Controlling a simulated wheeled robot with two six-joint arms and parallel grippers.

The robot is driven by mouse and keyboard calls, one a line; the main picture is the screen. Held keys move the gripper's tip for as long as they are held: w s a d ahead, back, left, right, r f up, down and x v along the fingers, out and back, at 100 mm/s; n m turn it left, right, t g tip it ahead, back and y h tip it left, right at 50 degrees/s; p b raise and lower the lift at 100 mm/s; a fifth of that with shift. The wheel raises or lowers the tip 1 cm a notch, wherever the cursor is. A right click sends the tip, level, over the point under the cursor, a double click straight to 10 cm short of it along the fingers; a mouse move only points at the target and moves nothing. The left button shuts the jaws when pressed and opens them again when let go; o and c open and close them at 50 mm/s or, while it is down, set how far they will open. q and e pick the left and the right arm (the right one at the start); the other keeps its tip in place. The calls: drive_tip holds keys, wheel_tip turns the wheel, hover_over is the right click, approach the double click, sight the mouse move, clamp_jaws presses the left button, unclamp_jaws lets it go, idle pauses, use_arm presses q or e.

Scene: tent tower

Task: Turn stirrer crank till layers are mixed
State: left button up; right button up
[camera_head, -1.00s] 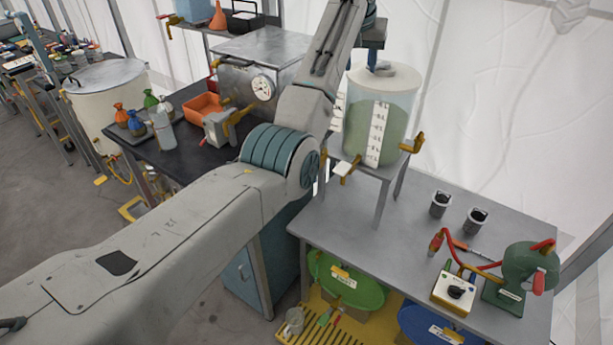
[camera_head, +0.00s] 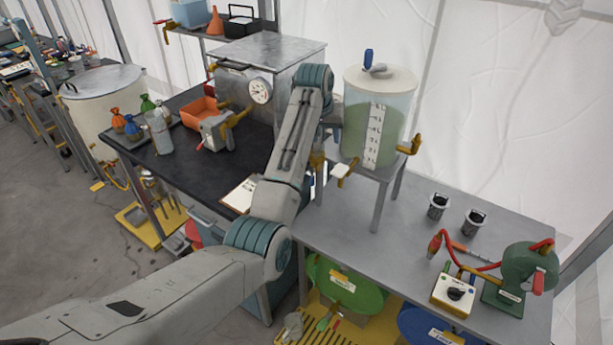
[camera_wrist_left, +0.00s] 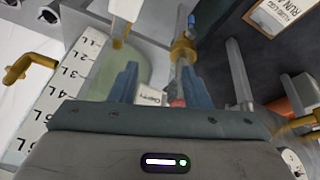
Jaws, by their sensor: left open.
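The stirrer crank with its blue upright handle (camera_head: 368,57) stands on the pale lid of the clear tank (camera_head: 378,90). Nothing holds it. The liquid in the tank looks an even pale green behind a white scale strip (camera_head: 373,138). My left gripper (camera_head: 318,174) hangs left of the tank, below lid height, mostly hidden behind my own arm. In the left wrist view its two blue fingers (camera_wrist_left: 160,78) are apart and empty, with the tank's scale (camera_wrist_left: 75,80) to their left. My right gripper is not in view.
A tap with a white handle (camera_head: 341,170) sticks out low on the tank. A brass-coloured fitting (camera_wrist_left: 184,50) shows beyond the fingers. A metal box with a dial (camera_head: 261,90) and an orange tray (camera_head: 198,112) stand left.

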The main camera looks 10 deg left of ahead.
use_arm(q)
drive_tip(key=s+a+f, duration=0.2)
drive_tip(key=f, duration=0.3)
drive_tip(key=s+a+f, duration=0.2)
drive_tip(key=f, duration=0.3)
drive_tip(key=shift+s+f+b, duration=0.3)
drive_tip(key=shift+s+f, duration=0.05)
drive_tip(key=shift+f, duration=0.05)
drive_tip(key=shift+c, duration=0.2)
